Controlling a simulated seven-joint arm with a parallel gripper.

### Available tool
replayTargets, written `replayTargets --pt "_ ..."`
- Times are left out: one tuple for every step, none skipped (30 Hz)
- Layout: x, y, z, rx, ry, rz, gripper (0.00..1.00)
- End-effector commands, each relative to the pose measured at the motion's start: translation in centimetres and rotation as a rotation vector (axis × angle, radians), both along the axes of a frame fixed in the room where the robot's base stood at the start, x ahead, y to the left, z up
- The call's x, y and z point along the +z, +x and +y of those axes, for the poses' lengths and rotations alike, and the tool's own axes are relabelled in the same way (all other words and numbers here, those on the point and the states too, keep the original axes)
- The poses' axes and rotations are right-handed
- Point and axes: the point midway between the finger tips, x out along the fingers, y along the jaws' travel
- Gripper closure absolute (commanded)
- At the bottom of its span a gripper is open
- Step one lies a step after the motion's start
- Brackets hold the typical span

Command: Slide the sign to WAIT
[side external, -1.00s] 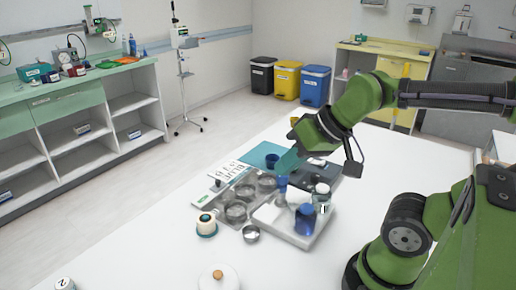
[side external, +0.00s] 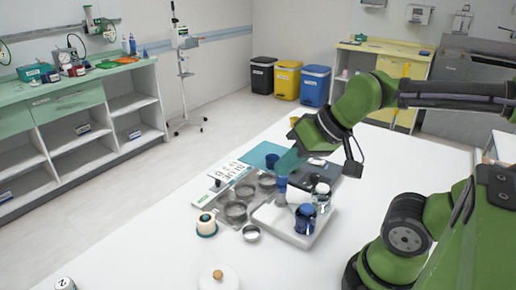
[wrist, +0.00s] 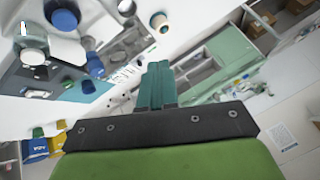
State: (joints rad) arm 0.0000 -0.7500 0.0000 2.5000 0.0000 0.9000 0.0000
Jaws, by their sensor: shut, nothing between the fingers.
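A flat white plate with a green label and a dark knob (side external: 208,194) lies on the left side of the white table; it looks like the sign, but its wording is too small to read. My gripper (side external: 284,166) has teal fingers, pressed together with nothing between them. It is above the table, to the right of and behind the plate, and apart from it.
A lettered white card (side external: 232,170) lies behind the plate. Round metal dishes (side external: 236,212) sit beside it. A white tray (side external: 276,222) with jars stands right of them. A cream and teal item (side external: 206,225) is in front.

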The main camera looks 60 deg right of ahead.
Motion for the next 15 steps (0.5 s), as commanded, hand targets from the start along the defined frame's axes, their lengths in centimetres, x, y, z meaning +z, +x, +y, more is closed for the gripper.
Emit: replayTargets --pt "0.0 0.0 0.0 0.0 0.0 0.0 1.0" --pt "0.0 0.0 0.0 0.0 0.0 0.0 1.0" --pt "0.0 0.0 0.0 0.0 0.0 0.0 1.0" --pt "0.0 0.0 0.0 0.0 0.0 0.0 1.0" --pt "0.0 0.0 0.0 0.0 0.0 0.0 1.0" --pt "0.0 0.0 0.0 0.0 0.0 0.0 1.0" --pt "0.0 0.0 0.0 0.0 0.0 0.0 1.0" --pt "0.0 0.0 0.0 0.0 0.0 0.0 1.0" --pt "0.0 0.0 0.0 0.0 0.0 0.0 1.0" --pt "0.0 0.0 0.0 0.0 0.0 0.0 1.0" --pt "0.0 0.0 0.0 0.0 0.0 0.0 1.0" --pt "0.0 0.0 0.0 0.0 0.0 0.0 0.97" --pt "-0.02 0.0 0.01 0.0 0.0 0.001 0.92" --pt "-0.13 0.03 0.01 0.0 0.0 0.005 0.88" --pt "-0.42 0.1 0.01 0.0 0.0 0.018 0.82"
